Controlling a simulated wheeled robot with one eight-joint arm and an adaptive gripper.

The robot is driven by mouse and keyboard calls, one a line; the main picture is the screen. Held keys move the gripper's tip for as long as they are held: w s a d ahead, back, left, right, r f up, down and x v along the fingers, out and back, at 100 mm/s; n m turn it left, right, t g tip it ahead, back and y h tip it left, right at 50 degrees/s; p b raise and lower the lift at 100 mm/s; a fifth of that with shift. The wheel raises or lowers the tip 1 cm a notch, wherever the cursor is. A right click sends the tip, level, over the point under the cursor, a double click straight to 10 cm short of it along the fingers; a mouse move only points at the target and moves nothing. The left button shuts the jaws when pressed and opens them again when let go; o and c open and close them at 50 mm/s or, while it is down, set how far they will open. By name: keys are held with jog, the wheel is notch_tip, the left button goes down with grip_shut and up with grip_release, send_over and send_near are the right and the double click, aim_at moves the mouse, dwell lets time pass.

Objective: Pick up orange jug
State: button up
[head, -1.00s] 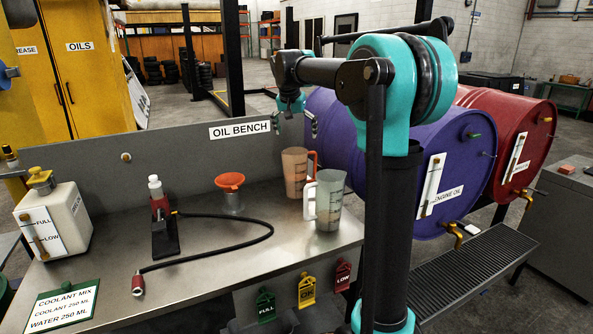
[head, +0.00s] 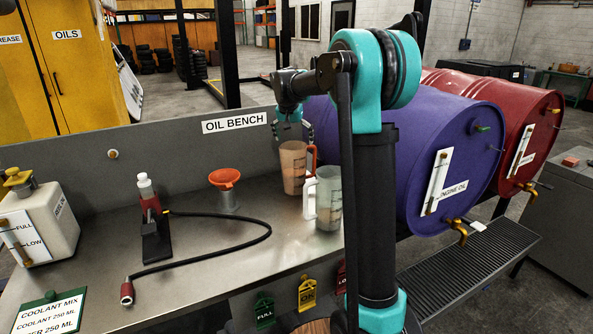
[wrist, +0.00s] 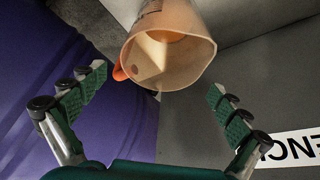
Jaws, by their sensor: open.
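The orange jug (head: 292,172), translucent with an orange handle, stands upright on the bench near its right end. A clear jug with a white handle (head: 328,205) stands in front of it. My gripper (head: 292,132) is above the orange jug in the head view, by the bench's back panel. In the wrist view my gripper (wrist: 158,84) is open and empty, its two fingers spread wide. There the orange jug's open mouth (wrist: 168,50) shows beyond and between the fingertips, apart from them. Its orange handle is on the left.
The steel bench (head: 230,255) holds a red funnel (head: 225,180), a hand pump with a black hose (head: 153,225) and a white container (head: 40,215). The purple drum (head: 420,140) lies close beside my arm. The back panel (head: 70,160) rises behind the jugs.

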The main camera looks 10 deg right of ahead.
aim_at(300, 167)
jog(key=x, duration=0.7)
jog(key=shift+s+a+f, duration=0.1)
jog(key=shift+s, duration=0.15)
jog(key=c, duration=1.9)
